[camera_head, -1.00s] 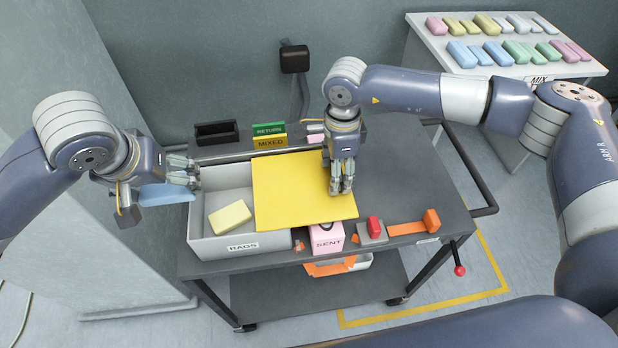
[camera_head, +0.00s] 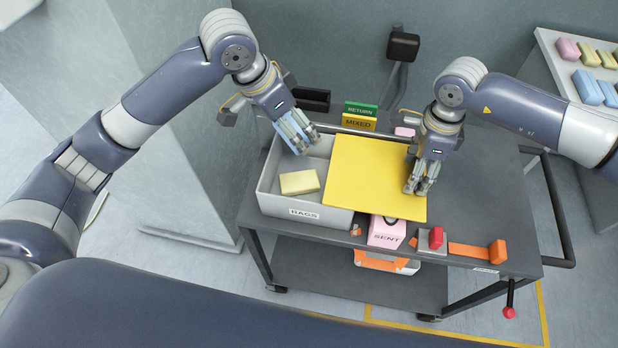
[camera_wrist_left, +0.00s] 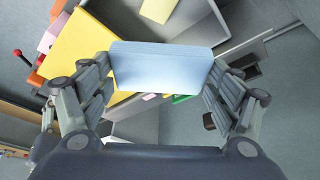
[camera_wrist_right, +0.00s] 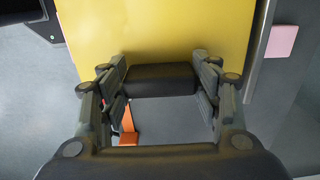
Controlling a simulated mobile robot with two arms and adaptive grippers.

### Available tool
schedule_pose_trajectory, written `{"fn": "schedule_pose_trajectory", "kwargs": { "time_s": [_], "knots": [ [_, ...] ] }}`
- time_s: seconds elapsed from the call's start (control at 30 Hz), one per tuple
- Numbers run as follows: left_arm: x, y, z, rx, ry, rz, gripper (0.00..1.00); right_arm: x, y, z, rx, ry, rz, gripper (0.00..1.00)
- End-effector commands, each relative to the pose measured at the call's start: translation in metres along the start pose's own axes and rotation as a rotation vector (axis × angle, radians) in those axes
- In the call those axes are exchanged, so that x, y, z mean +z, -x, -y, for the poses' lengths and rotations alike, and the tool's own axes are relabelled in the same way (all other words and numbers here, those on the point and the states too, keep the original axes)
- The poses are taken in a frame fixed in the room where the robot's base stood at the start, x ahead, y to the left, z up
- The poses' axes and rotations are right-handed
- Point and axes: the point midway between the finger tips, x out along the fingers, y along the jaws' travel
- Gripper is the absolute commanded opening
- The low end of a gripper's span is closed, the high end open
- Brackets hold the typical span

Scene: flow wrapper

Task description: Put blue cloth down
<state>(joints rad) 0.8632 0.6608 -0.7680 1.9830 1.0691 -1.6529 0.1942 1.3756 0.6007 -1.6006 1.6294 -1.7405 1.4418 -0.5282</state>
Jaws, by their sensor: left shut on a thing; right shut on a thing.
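My left gripper (camera_head: 302,140) is shut on the blue cloth (camera_wrist_left: 162,68), a light blue folded block seen between its fingers in the left wrist view. A pale yellow block (camera_head: 299,182) lies in the bin. My right gripper (camera_head: 420,188) is shut on a dark handle-like block (camera_wrist_right: 160,79) at the edge of the flat yellow panel (camera_head: 370,178).
The bin stands on a dark cart (camera_head: 480,210). Green RETURN (camera_head: 361,108) and yellow MIXED (camera_head: 359,123) signs stand behind it, with a black tray (camera_head: 312,99). A pink SENT box (camera_head: 388,232) and a red button (camera_head: 436,237) are at the front. A table of coloured blocks (camera_head: 570,55) is at right.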

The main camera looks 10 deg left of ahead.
Motion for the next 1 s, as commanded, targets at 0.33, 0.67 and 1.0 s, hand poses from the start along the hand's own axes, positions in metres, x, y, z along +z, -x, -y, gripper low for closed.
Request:
{"fn": "schedule_pose_trajectory", "kwargs": {
  "time_s": [0.33,0.67,1.0],
  "knots": [
    [0.021,-0.051,-0.001,0.003,-0.006,0.002,0.7,-0.002,-0.002,-0.001,0.004,-0.003,-0.004,0.3],
    [0.036,-0.085,-0.001,0.004,-0.004,0.003,0.7,-0.002,-0.002,-0.001,0.004,-0.003,-0.004,0.3],
    [0.038,-0.089,0.0,0.002,-0.005,0.001,0.7,-0.002,-0.002,-0.001,0.004,-0.003,-0.004,0.3]
  ]
}}
